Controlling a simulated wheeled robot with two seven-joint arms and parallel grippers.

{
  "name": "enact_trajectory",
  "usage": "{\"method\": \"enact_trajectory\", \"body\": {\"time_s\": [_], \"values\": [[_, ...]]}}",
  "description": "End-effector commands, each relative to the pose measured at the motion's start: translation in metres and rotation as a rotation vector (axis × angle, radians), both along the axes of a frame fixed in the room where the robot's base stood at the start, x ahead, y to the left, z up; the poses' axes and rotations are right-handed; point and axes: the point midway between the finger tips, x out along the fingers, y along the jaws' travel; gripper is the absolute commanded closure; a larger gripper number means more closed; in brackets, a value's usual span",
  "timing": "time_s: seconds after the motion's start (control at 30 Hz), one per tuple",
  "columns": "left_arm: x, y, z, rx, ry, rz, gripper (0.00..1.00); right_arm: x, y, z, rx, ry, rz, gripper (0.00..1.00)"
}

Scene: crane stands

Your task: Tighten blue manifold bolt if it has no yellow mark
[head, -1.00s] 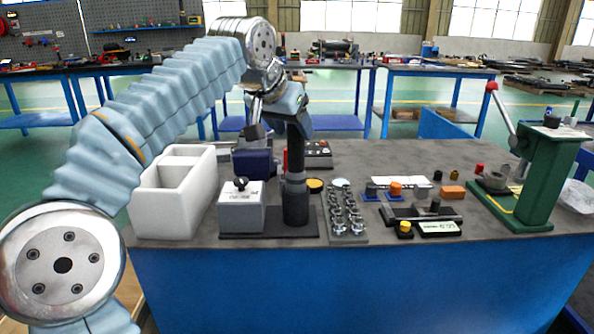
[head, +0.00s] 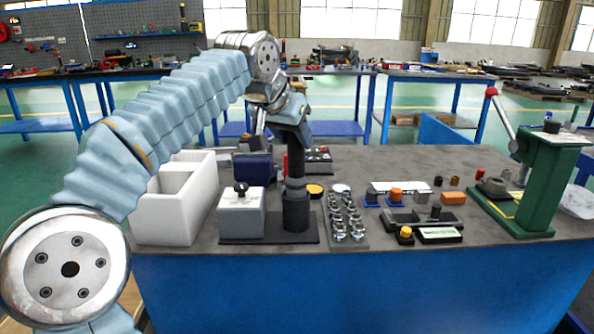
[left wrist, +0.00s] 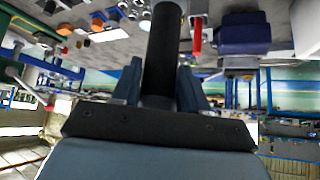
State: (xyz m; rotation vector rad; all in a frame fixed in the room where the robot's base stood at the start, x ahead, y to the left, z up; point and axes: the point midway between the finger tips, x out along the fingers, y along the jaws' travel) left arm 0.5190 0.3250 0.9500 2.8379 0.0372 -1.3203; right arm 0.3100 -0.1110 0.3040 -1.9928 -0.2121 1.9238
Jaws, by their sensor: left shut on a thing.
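My left gripper (head: 291,128) is shut on the upper part of a black upright cylindrical tool (head: 295,185). The tool's wide lower end appears to stand on a black base plate (head: 270,241). In the left wrist view the tool (left wrist: 163,50) runs between the two fingers. A dark blue block (head: 253,167) sits behind the tool, left of it; it also shows in the left wrist view (left wrist: 243,33). Small blue pieces (head: 371,201) lie to the right. I cannot tell which is the manifold, and no bolt or mark on it can be made out. My right gripper is not in view.
A grey box with a black knob (head: 241,214) stands left of the tool on the plate. A white divided bin (head: 165,220) is further left. A tray of metal fittings (head: 346,243) is right of it, and a green lever press (head: 540,185) stands at far right.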

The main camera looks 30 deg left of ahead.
Motion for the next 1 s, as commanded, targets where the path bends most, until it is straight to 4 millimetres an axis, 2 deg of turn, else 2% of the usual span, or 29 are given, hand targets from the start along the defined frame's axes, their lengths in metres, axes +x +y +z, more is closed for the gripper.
{"method": "enact_trajectory", "body": {"time_s": [1.0], "values": [[0.0,0.0,0.053,-0.001,-0.004,-0.001,1.0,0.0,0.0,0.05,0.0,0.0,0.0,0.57]]}}
